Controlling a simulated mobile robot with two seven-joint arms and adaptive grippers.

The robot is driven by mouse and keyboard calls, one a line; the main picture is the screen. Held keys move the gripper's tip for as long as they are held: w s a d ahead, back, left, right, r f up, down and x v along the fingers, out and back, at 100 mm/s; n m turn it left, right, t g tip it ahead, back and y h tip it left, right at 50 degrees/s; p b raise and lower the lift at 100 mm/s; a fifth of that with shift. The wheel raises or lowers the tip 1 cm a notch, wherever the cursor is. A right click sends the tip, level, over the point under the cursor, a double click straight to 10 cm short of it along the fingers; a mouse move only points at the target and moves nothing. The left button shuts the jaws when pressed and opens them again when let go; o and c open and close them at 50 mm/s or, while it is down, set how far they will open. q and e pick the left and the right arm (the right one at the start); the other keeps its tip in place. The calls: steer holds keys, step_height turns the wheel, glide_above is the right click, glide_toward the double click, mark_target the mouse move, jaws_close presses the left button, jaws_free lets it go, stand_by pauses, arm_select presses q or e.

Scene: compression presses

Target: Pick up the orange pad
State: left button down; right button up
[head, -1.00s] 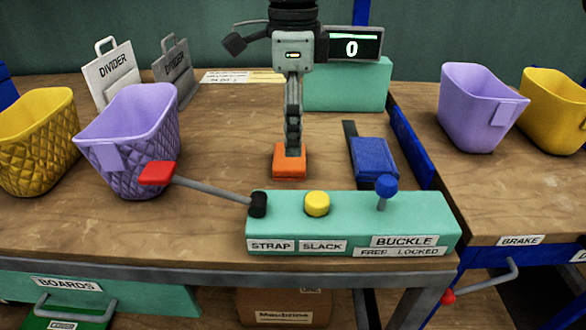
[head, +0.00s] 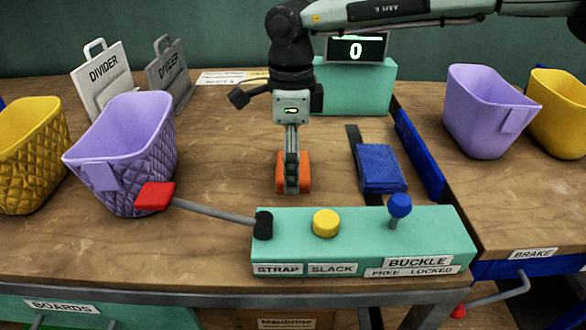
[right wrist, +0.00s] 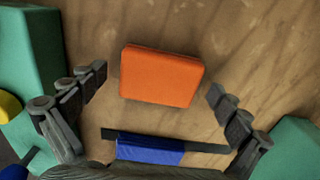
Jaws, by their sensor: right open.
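The orange pad (head: 306,172) lies on the wooden table behind the teal control box. In the right wrist view the orange pad (right wrist: 162,75) is a rounded block lying between the spread fingers. My right gripper (head: 291,185) reaches down from above, and its fingers cover the middle of the pad in the head view. In the right wrist view my right gripper (right wrist: 157,82) is open, with one finger on each side of the pad and a visible gap to both. My left gripper is not in view.
The teal control box (head: 365,238) has a red-handled lever (head: 155,196), a yellow button (head: 326,222) and a blue knob (head: 400,206). A blue pad (head: 380,167) on a dark strap lies right of the orange pad. A purple basket (head: 125,150) stands left.

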steer(key=c, duration=1)
steer(key=shift+o, duration=0.2)
steer(key=shift+r, duration=0.6)
step_height(320, 180, up, 3)
steer(key=shift+f+b, duration=0.1)
steer(key=shift+b, duration=0.3)
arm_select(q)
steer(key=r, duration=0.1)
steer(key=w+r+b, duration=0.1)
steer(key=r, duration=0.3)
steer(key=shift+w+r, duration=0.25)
arm_select(e)
steer(key=s+a+r, duration=0.7)
steer(key=s+a, duration=0.1)
steer(key=shift+a, duration=0.35)
steer(key=shift+w, duration=0.1)
